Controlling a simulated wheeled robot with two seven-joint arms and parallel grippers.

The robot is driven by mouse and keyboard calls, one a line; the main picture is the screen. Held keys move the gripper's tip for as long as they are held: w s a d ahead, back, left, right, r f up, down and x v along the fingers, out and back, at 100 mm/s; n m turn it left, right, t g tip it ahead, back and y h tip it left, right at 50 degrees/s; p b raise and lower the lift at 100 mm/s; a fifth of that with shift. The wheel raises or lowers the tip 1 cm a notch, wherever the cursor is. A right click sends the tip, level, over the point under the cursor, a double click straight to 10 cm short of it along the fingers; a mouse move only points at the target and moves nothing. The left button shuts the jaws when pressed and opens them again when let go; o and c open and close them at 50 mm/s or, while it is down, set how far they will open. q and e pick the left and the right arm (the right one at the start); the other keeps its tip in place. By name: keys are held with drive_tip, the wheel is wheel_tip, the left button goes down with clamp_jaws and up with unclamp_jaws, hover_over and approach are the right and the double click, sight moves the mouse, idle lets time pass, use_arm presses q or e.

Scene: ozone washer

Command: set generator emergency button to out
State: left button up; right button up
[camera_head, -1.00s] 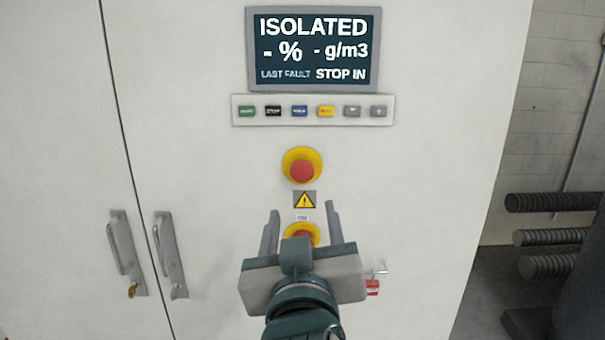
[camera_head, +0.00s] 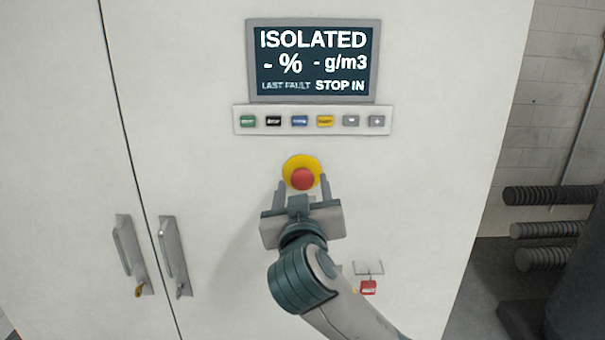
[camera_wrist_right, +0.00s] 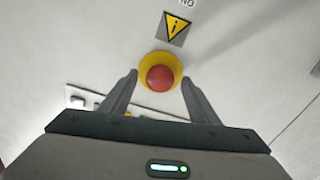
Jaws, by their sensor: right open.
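The red emergency button (camera_head: 303,179) sits on a yellow round base on the white cabinet front, below the screen and key row. My right gripper (camera_head: 303,185) is open in front of it, its two fingers just below and to either side of the button. In the right wrist view the emergency button (camera_wrist_right: 160,78) lies between the open fingers (camera_wrist_right: 160,95), and they do not appear to touch it. The screen (camera_head: 313,61) reads ISOLATED and STOP IN. My left gripper is out of view.
A row of coloured keys (camera_head: 312,121) is above the button. A red tag (camera_head: 368,287) hangs lower right near my right arm. Door handles (camera_head: 173,256) are at the left. A warning label (camera_wrist_right: 174,29) shows in the wrist view.

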sight(303, 183)
drive_tip(key=shift+w+p, duration=0.4)
drive_tip(key=shift+w, duration=1.1)
clamp_jaws()
drive_tip(key=shift+s+f, duration=0.15)
drive_tip(key=shift+s, duration=0.5)
unclamp_jaws()
